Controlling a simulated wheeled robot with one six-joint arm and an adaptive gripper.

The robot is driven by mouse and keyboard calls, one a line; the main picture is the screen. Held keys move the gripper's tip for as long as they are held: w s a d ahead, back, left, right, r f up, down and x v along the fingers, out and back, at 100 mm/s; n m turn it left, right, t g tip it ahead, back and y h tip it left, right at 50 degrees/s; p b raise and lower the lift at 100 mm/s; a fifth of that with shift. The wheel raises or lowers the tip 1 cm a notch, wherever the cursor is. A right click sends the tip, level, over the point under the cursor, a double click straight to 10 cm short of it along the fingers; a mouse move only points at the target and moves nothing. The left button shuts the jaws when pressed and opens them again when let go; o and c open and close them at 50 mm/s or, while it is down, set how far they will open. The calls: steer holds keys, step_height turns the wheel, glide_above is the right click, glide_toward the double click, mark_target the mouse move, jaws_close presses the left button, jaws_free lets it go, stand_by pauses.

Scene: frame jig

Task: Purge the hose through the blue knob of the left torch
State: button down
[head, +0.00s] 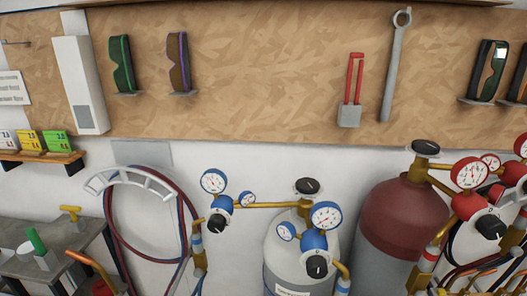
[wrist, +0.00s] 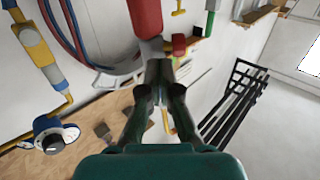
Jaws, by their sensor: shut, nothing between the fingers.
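My gripper (wrist: 158,68) shows in the wrist view, its dark fingers together and empty. Just beyond the fingertips are a grey fitting (wrist: 150,48) and a red cylindrical part (wrist: 145,16); I cannot tell whether the gripper touches them. A smaller red part (wrist: 179,45) is to the right of the tips. I cannot make out for certain the left torch or its blue knob. Red and blue hoses (head: 115,225) hang on a pale rack (head: 130,176) at the left of the head view. The gripper is not visible in the head view.
A blue regulator with gauges (head: 325,215) is on the grey cylinder (head: 285,255). A dark red cylinder (head: 400,215) stands right of it. A grey bench (head: 65,235) is at lower left. A black rack (wrist: 235,100) stands right in the wrist view.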

steer(key=v, duration=0.6)
steer(key=shift+f, duration=0.1)
stand_by(0.3)
steer(key=s+d+f+m+h, duration=0.1)
steer(key=s+d+f+h, duration=0.15)
steer(key=d, duration=0.65)
steer(key=s+d+f+m+h, duration=0.1)
steer(key=s+d+f, duration=0.2)
steer(key=d, duration=0.6)
steer(key=s+d+f+m+h, duration=0.1)
steer(key=s+d+f, duration=0.2)
steer(key=d, duration=0.7)
steer(key=s+d+r+m+h, duration=0.2)
steer(key=s+d+r+h, duration=0.1)
steer(key=s+d, duration=0.4)
steer(key=s+d+r+m+t+h, duration=0.1)
steer(key=s+d+r+m+h, duration=0.2)
steer(key=s+d, duration=0.5)
steer(key=s+r+h, duration=0.1)
steer(key=s, duration=0.3)
steer(key=shift+s+r, duration=0.2)
steer(key=shift+s, duration=0.05)
